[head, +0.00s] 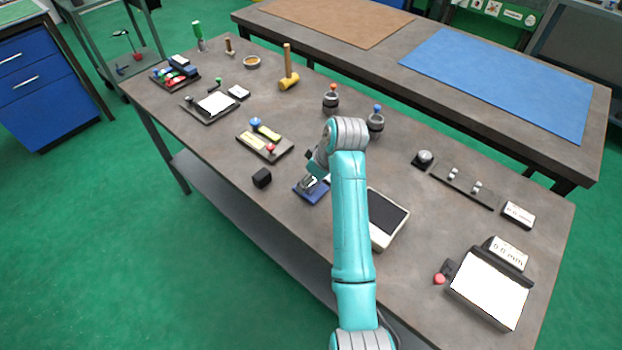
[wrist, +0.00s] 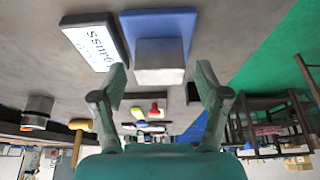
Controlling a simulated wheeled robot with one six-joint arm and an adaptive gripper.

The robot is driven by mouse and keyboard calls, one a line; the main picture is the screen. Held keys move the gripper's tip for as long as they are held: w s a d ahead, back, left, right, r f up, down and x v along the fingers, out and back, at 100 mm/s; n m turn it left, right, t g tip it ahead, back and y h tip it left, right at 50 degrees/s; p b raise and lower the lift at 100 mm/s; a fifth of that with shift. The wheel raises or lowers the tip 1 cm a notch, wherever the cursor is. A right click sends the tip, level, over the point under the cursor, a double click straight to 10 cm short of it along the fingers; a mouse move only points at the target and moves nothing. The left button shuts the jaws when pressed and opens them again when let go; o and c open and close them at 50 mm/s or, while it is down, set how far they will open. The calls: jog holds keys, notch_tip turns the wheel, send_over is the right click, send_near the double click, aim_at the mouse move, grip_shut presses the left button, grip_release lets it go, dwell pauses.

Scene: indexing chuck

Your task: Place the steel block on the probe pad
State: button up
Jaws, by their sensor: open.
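The steel block (wrist: 160,62) is a light grey block standing on the blue pad (wrist: 190,20) in the wrist view, where the scene appears upside down. The pad, which I take for the probe pad, also shows in the head view (head: 312,195); there my gripper partly hides the block. My gripper (wrist: 160,72) is open, with one finger on each side of the block in the picture and the block beyond the tips. I see no finger touching it. In the head view my gripper (head: 315,178) is low over the pad.
A white "gauss" display (wrist: 95,42) stands beside the pad. A black cube (head: 262,178) lies left of the pad. A white device with a dark screen (head: 385,215) is to the right. A tray with coloured knobs (head: 265,146) stands behind. Bare table lies in front.

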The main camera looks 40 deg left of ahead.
jog(key=v, duration=1.1)
jog(key=shift+d, duration=0.1)
